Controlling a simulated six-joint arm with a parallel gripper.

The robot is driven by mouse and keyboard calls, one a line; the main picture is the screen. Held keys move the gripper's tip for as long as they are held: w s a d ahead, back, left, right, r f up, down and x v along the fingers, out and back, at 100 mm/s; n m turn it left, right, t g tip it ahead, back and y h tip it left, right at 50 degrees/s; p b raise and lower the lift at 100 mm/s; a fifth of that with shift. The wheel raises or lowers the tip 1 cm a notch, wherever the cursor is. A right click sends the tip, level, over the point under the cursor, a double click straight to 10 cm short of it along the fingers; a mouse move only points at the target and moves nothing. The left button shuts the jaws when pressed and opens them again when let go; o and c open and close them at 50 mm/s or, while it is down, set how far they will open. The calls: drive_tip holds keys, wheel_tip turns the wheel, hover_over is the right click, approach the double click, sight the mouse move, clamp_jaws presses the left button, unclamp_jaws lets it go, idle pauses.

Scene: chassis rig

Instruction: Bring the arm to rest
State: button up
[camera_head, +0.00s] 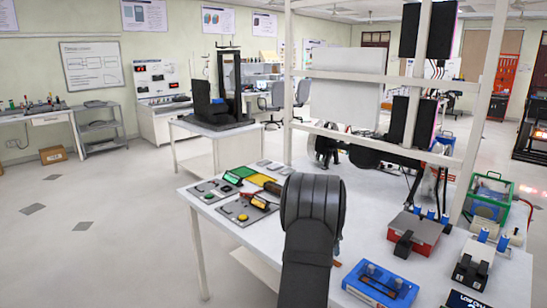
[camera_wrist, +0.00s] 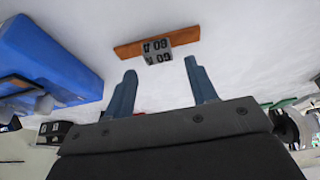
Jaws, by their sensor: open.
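My arm rises dark through the middle of the head view and hides my gripper there. In the wrist view my gripper (camera_wrist: 161,66) shows two blue-grey fingers set well apart, open, with nothing between them. Beyond the fingertips, a small grey block with dark lettering (camera_wrist: 157,51) sits at an orange-brown strip (camera_wrist: 185,37) on the white surface. The fingers look apart from both.
On the white bench (camera_head: 222,228), boards with green and yellow parts (camera_head: 243,210) lie left of my arm. A blue case (camera_head: 381,285), a red box (camera_head: 415,234) and a green crate (camera_head: 489,190) stand right. A white frame (camera_head: 288,90) rises behind.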

drive_tip(key=shift+r, duration=0.55)
drive_tip(key=shift+f, duration=0.15)
